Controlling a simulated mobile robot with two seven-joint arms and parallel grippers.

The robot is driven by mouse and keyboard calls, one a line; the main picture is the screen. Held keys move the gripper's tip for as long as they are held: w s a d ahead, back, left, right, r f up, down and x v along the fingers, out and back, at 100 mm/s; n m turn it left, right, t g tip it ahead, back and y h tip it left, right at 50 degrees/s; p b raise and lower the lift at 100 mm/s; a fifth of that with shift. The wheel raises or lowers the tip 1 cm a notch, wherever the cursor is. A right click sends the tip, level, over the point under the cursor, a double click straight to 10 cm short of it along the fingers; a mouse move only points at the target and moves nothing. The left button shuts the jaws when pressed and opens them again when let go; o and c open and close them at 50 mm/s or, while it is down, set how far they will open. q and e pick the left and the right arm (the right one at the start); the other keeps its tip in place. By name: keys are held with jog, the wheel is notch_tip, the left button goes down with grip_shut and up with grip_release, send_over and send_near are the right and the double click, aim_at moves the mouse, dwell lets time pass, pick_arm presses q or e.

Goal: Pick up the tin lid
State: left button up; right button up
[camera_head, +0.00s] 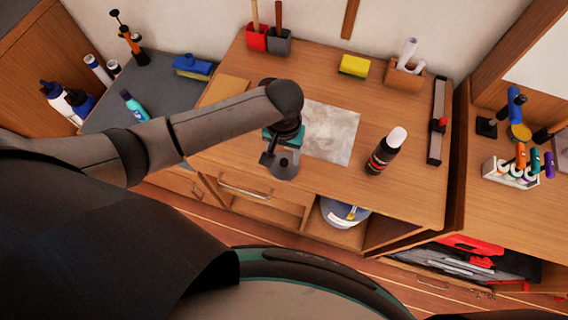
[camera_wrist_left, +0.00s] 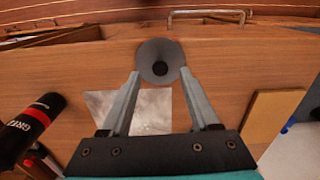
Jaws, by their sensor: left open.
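The tin lid (camera_wrist_left: 150,48) is a round grey disc with a dark knob at its centre. It lies on the wooden worktop near the front edge, and also shows in the head view (camera_head: 286,169), partly covered by my gripper. My left gripper (camera_wrist_left: 159,73) is open and empty, its two fingers pointing at the lid with the knob between the fingertip lines. In the head view my left gripper (camera_head: 270,157) hangs over the lid. I cannot tell the exact height left between them. My right gripper is in neither view.
A grey sheet (camera_head: 332,132) lies beside the lid. A black bottle with a white cap (camera_head: 385,151) stands to the right. A yellow sponge (camera_head: 354,66) and a wooden holder (camera_head: 404,76) are at the back. A drawer handle (camera_head: 244,190) is below the front edge.

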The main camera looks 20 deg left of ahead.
aim_at(284, 161)
pick_arm(q)
jog(key=shift+w+f, duration=0.2)
jog(key=shift+f, duration=1.5)
grip_shut()
